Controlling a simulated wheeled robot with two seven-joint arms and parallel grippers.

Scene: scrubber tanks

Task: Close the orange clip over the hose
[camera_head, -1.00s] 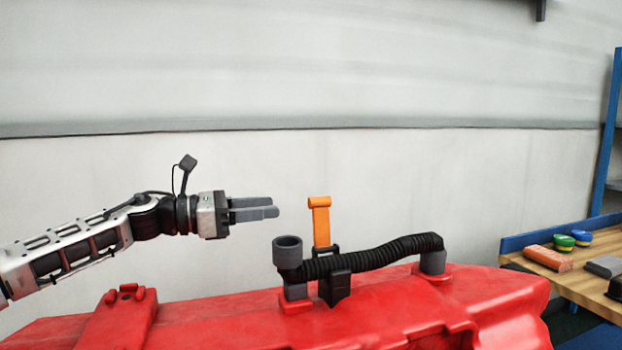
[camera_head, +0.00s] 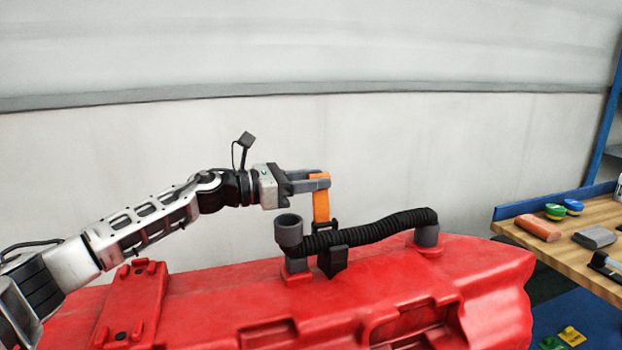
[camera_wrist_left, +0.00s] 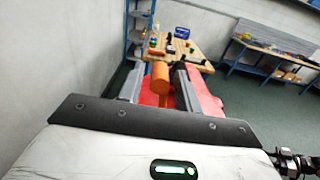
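The orange clip (camera_head: 321,207) stands upright and open behind the black corrugated hose (camera_head: 375,230), at its black holder (camera_head: 332,261). The hose runs across the top of the red tank (camera_head: 230,293) between two grey pipe fittings. My left gripper (camera_head: 322,182) is at the clip's top end, its fingers pointing right and hiding part of it. In the left wrist view the clip's rounded end (camera_wrist_left: 160,76) lies between the two spread fingers, with gaps beside it. My right gripper is not in view.
The grey upright pipe mouth (camera_head: 289,231) stands just below my left gripper. A wooden bench (camera_head: 560,255) at the right holds an orange block (camera_head: 539,229), a grey block and two round coloured pieces. The wall behind is bare.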

